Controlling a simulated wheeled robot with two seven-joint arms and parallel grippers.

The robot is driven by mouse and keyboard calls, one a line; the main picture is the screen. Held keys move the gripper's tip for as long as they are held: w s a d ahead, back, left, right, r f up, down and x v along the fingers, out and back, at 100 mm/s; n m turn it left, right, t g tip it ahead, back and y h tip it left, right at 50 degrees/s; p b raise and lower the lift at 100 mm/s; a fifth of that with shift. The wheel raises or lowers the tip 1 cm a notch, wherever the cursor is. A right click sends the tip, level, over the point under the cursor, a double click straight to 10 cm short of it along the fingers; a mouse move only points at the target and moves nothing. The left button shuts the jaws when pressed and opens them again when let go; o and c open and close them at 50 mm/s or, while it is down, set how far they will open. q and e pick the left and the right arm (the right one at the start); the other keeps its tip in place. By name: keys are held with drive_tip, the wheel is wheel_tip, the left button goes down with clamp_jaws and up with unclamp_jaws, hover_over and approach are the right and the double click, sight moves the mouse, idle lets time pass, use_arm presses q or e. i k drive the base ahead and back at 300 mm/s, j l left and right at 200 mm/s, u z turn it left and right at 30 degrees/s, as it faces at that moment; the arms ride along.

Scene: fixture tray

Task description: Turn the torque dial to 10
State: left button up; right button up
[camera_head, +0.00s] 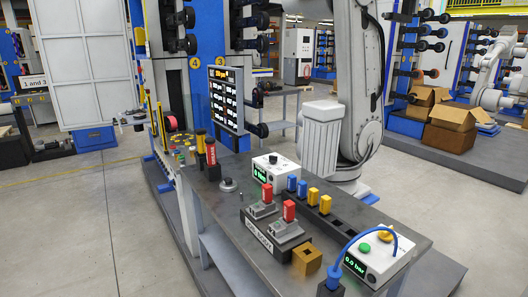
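A white control box (275,172) stands at the back middle of the grey workbench. Its front has a small dark display (260,175) with green characters, which look like 0 Nm. A small dark knob (273,159) sits on its sloped top and looks like the torque dial. Its pointer and scale marks are too small to read. Nothing touches the knob. I cannot make out either of my grippers in this view.
The workbench (232,212) holds a fixture (268,237) with red-handled clamps, blue and yellow blocks (313,196) and a second box (380,256) reading 0.0 bar with a blue cable. A large grey robot arm (360,90) stands behind. Red-and-black tools (210,155) stand left.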

sight(273, 160)
drive_tip(key=i+j, duration=0.5)
drive_tip(key=i+j+z, duration=0.1)
drive_tip(key=i+j, duration=0.35)
drive_tip(key=j, duration=0.15)
drive_tip(key=i+j, duration=0.45)
drive_tip(key=i+j+z, duration=0.15)
drive_tip(key=i+j, duration=0.3)
drive_tip(key=j, duration=0.25)
